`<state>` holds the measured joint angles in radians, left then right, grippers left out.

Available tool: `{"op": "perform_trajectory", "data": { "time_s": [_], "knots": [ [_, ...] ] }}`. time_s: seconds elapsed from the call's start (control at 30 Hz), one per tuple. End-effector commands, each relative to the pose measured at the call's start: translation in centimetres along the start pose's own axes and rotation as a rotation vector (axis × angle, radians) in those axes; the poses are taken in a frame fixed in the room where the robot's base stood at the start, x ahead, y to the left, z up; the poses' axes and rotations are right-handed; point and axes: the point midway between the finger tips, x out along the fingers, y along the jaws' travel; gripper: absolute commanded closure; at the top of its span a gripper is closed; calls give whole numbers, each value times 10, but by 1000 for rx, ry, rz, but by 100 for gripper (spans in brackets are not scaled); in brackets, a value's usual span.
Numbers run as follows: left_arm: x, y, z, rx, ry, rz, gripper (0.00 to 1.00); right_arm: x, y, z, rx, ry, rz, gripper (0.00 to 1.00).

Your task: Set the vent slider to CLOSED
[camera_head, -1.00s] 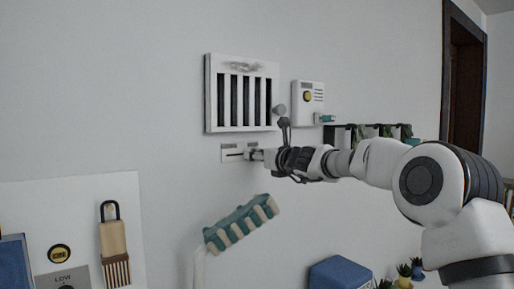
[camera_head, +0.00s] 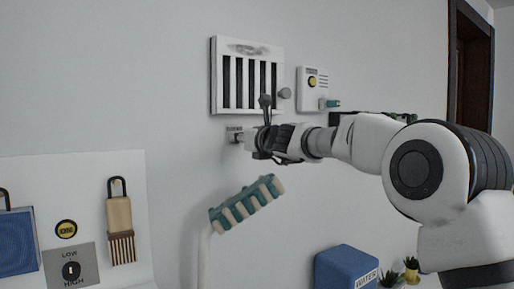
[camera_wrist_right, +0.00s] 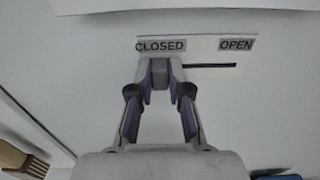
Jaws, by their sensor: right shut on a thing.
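The white vent grille (camera_head: 246,76) with dark slots is on the wall in the head view. Below it is the white slider plate (camera_head: 232,129), mostly hidden by my right gripper (camera_head: 243,137). In the right wrist view the slider plate (camera_wrist_right: 210,50) has a CLOSED label (camera_wrist_right: 161,45) at left and an OPEN label (camera_wrist_right: 236,44) at right. My right gripper (camera_wrist_right: 160,82) is shut on the grey slider knob (camera_wrist_right: 160,71), which sits below the CLOSED label. The dark slot (camera_wrist_right: 210,66) is bare from the knob toward OPEN. My left gripper is out of view.
A teal and cream brush-like object (camera_head: 246,203) is below. A blue WATER container (camera_head: 345,270) is lower right.

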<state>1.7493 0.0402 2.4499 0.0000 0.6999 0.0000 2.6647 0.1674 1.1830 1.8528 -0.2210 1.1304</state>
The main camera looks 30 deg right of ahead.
Motion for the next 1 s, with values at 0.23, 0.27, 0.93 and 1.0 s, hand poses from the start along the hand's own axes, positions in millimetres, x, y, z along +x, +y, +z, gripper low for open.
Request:
{"op": "perform_trajectory", "data": {
  "time_s": [0.23,0.27,0.93,1.0],
  "knots": [
    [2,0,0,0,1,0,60,0,8,-1,-1,2,4,100],
    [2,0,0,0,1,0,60,0,8,-1,-1,3,3,100],
    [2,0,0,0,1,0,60,-29,8,1,2,1,4,56],
    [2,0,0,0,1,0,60,-44,8,0,3,2,4,56]
  ]
}}
